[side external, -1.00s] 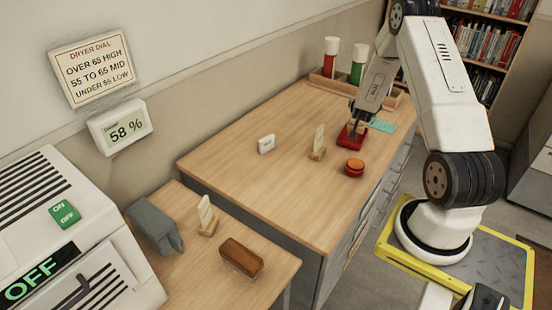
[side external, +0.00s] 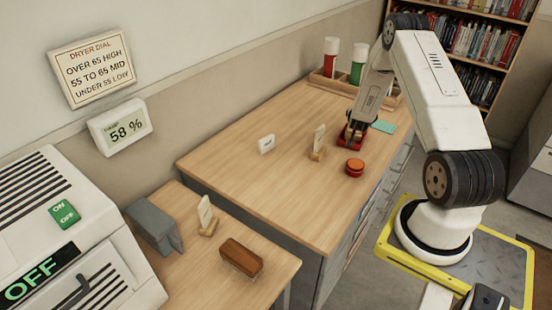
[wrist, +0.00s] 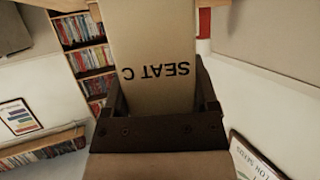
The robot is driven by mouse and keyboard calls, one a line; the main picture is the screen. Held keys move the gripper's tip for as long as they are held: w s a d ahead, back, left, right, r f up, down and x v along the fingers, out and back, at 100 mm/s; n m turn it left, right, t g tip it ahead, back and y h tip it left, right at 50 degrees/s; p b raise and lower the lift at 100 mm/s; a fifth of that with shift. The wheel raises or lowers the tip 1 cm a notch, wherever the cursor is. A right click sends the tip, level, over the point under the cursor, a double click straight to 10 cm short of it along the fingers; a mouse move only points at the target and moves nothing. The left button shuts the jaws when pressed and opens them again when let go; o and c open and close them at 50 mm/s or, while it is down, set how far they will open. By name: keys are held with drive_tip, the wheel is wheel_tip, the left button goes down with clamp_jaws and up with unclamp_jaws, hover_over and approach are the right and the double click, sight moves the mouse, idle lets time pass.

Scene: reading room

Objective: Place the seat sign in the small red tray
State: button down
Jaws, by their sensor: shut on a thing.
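The seat sign (wrist: 160,85), a tan panel lettered "SEAT C" upside down, stands between my jaws in the wrist view. My gripper (side external: 354,140) points down at the small red tray (side external: 350,143) in the side view and is shut on the sign. The gripper covers much of the tray, and the sign cannot be made out there. I cannot tell whether the sign touches the tray floor.
A pale card in a wooden stand (side external: 318,143) and a red-orange button (side external: 355,166) are close to the tray. A small white sign (side external: 266,144) stands further left. Red and green bottles stand in a wooden rack (side external: 322,86) behind. The desk's front left is clear.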

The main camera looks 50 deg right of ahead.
drive_tip(key=shift+f, duration=0.1)
unclamp_jaws()
idle(0.3)
drive_tip(key=shift+a+r, duration=0.25)
drive_tip(key=v, duration=1.1)
drive_tip(key=shift+s+a, duration=0.15)
drive_tip(key=shift+s, duration=0.05)
idle(0.3)
